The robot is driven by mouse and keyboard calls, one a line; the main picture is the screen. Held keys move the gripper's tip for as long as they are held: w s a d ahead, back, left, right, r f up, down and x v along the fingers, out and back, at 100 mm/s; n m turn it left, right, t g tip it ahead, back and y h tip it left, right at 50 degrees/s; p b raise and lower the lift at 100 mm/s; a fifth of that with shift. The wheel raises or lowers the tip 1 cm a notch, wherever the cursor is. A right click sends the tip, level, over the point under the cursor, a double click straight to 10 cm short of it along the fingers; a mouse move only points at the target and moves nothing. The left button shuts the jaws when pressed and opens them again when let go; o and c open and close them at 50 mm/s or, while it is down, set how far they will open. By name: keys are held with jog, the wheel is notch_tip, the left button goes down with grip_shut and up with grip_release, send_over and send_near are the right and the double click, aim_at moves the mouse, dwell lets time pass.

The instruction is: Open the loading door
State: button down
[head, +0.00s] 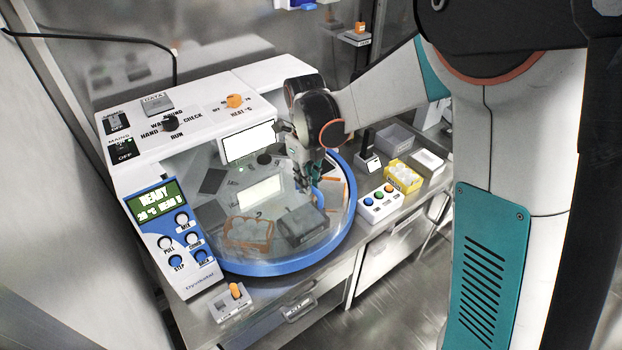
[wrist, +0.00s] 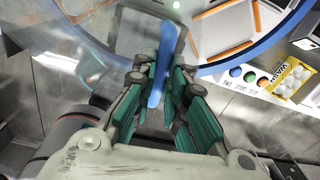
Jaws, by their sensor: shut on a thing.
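The machine's round clear cover has a thick blue rim (head: 285,264); the rim also shows in the wrist view (wrist: 250,48). A slim blue handle (wrist: 162,62) stands between my green-padded fingers in the wrist view. My gripper (head: 313,180) reaches down over the right part of the cover and is shut on this handle; the gripper also shows in the wrist view (wrist: 158,95). My fingers hide part of the handle. I cannot tell where the loading door's edges run or whether it stands ajar.
A blue control panel (head: 170,235) reading READY is at the left. Behind it is a white console (head: 205,110) with knobs. Right of the cover are a three-button box (head: 379,203), a yellow tray (head: 403,178) and a grey bin (head: 393,138). A small orange-lever box (head: 231,302) sits in front.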

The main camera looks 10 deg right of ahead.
jog(key=c, duration=1.6)
grip_release()
jog(key=shift+r, duration=0.15)
notch_tip(320, 180, up, 12)
jog(key=shift+a, duration=0.15)
